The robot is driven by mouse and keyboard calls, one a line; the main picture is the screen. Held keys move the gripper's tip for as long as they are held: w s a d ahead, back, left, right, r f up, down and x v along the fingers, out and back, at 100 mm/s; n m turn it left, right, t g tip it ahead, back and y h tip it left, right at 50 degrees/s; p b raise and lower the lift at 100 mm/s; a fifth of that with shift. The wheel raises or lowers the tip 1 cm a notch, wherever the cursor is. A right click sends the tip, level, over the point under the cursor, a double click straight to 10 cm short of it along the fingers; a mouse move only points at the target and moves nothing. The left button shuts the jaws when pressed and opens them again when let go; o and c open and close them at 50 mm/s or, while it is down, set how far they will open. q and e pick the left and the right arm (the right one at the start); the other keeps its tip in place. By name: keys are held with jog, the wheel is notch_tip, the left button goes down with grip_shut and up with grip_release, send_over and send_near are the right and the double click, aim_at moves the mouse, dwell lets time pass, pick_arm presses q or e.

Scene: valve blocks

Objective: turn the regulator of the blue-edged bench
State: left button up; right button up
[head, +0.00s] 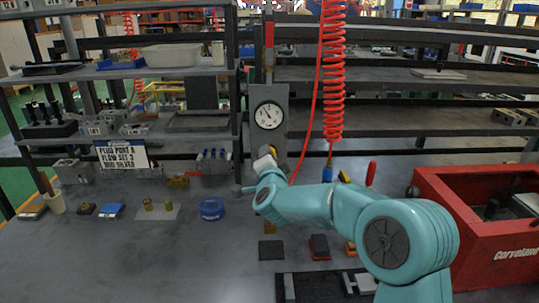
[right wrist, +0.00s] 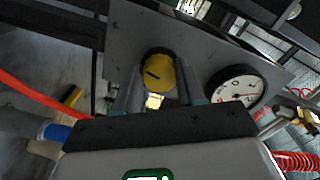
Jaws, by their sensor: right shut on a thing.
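The regulator's round yellow knob (right wrist: 160,73) with a dark slot sits on a grey upright panel (head: 287,92). A white round gauge (head: 268,115) is above it, its needle pointing up and left; it also shows in the right wrist view (right wrist: 236,88). My right gripper (head: 270,157) is at the knob; in the right wrist view its fingers (right wrist: 160,88) stand either side of the knob, shut on it. In the head view the gripper mostly hides the knob. My left gripper is not in view. I cannot make out a blue edge on the grey bench (head: 150,240).
A red coiled hose (head: 333,80) hangs right of the panel, with a blue fitting below. A red crate (head: 435,205) stands at the right. A sign (head: 121,155), a blue round dish (head: 211,208) and small parts are at left. The front left of the bench is clear.

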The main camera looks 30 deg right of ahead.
jog(key=n+p, duration=0.4)
jog(key=n, duration=0.7)
jog(key=shift+n+p, duration=0.3)
jog(key=shift+n, duration=0.1)
dwell(0.3)
jog(key=o, duration=1)
jog(key=shift+o, duration=0.2)
jog(key=b+v, duration=0.2)
jog(key=v, duration=1.4)
jog(key=shift+a, duration=0.25)
